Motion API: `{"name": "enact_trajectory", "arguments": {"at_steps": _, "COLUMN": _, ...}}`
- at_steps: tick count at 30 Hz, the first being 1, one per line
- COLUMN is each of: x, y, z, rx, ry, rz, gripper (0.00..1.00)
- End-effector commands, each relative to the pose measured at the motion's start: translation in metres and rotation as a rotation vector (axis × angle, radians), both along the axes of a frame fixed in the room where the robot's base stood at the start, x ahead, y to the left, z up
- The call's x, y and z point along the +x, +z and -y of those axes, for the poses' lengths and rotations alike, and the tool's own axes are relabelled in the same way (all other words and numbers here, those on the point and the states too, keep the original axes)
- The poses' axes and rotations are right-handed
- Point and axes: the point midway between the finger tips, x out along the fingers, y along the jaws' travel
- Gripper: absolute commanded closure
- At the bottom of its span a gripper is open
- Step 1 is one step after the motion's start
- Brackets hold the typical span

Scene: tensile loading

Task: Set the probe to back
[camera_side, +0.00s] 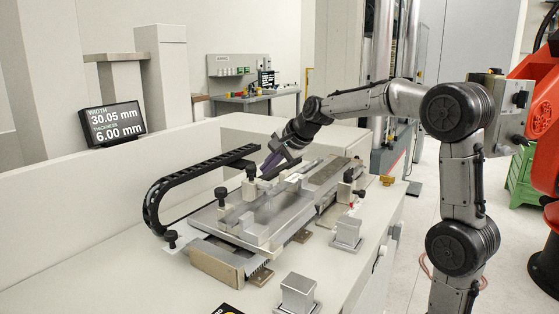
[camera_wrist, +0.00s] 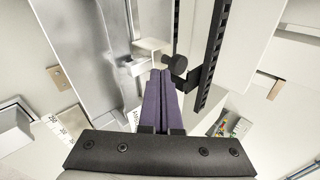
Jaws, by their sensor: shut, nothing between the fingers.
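The measuring fixture (camera_side: 262,218) is a grey metal plate assembly on the bench, with several black knobs and small light blocks. I cannot tell for sure which part is the probe. My gripper (camera_side: 266,174) has purple fingers, shut and empty, pointing down beside a black knob (camera_side: 250,172) at the fixture's back side. In the wrist view, the shut fingertips (camera_wrist: 166,76) are close beside a black knob (camera_wrist: 178,65) and a light metal block (camera_wrist: 150,48). Whether they touch the knob is unclear.
A black cable chain (camera_side: 192,176) curves along the fixture's back left and runs near the fingers in the wrist view (camera_wrist: 208,50). A display (camera_side: 112,123) reads width 30.05 mm, thickness 6.00 mm. Metal blocks on small bases (camera_side: 347,233) stand in front. The bench's left part is clear.

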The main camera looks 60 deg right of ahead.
Motion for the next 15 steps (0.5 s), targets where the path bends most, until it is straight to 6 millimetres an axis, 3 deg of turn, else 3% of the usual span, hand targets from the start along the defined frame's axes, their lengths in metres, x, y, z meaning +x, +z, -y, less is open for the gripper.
{"name": "enact_trajectory", "arguments": {"at_steps": 6, "x": 0.019, "y": -0.002, "z": 0.003, "rx": 0.001, "ry": 0.001, "rz": 0.0, "gripper": 1.0}}
{"name": "enact_trajectory", "arguments": {"at_steps": 15, "x": 0.021, "y": -0.002, "z": 0.003, "rx": 0.0, "ry": 0.0, "rz": 0.0, "gripper": 1.0}}
